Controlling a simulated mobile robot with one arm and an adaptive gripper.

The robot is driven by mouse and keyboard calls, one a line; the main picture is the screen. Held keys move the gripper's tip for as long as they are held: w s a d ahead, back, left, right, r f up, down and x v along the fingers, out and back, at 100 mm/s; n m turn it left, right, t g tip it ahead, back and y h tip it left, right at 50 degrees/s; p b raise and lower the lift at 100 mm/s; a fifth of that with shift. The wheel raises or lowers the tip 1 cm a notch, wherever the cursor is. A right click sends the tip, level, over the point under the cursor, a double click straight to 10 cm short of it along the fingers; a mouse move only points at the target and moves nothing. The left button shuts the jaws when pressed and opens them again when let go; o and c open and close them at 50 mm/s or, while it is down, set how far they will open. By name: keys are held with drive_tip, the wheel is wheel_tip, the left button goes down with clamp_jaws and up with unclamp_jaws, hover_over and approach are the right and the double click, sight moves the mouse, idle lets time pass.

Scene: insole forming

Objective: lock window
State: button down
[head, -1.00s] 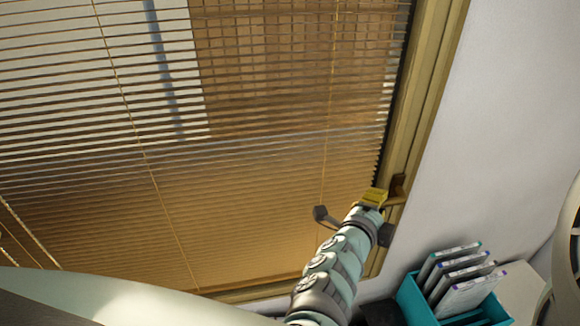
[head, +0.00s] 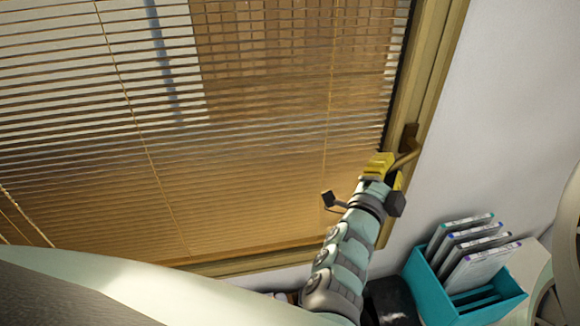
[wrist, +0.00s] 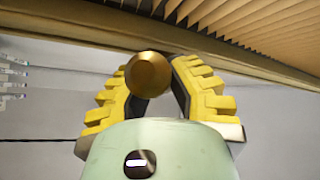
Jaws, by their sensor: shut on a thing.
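The window (head: 250,190) is covered by slatted blinds and set in a yellow-brown frame (head: 433,85). Its bronze-brown handle (head: 409,152) sits on the right side of the frame, with its lever slanting down and left to my gripper (head: 378,167). My gripper's yellow fingers are shut on the handle. In the wrist view, the handle's round end (wrist: 148,72) shows between the fingertips (wrist: 160,75), toward the left finger. The fingers hide part of the lever in the head view.
A teal rack (head: 447,278) holding several white cases stands at the lower right. A dark rounded object (head: 390,300) is left of it. A pale round-rimmed object (head: 562,250) is at the right edge. The wall (head: 500,110) right of the window is bare.

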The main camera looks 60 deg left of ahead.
drive_tip(key=w+d+f+n+g+y+b, duration=0.1)
drive_tip(key=w+n+g+y+b, duration=0.1)
drive_tip(key=n+y+b, duration=0.5)
drive_tip(key=w+d+f+n+g+y+b, duration=0.1)
drive_tip(key=w+f+n+g+y+b, duration=0.1)
drive_tip(key=n+y+b, duration=0.5)
drive_tip(key=shift+w+f+n+b, duration=0.25)
drive_tip(key=shift+w+n+b, duration=0.5)
drive_tip(key=shift+n+b, duration=2.7)
drive_tip(key=shift+d+r+m+y+b, duration=0.15)
drive_tip(key=shift+m+y+b, duration=0.15)
drive_tip(key=shift+m+b, duration=0.6)
drive_tip(key=c, duration=0.9)
unclamp_jaws()
drive_tip(key=v, duration=1.2)
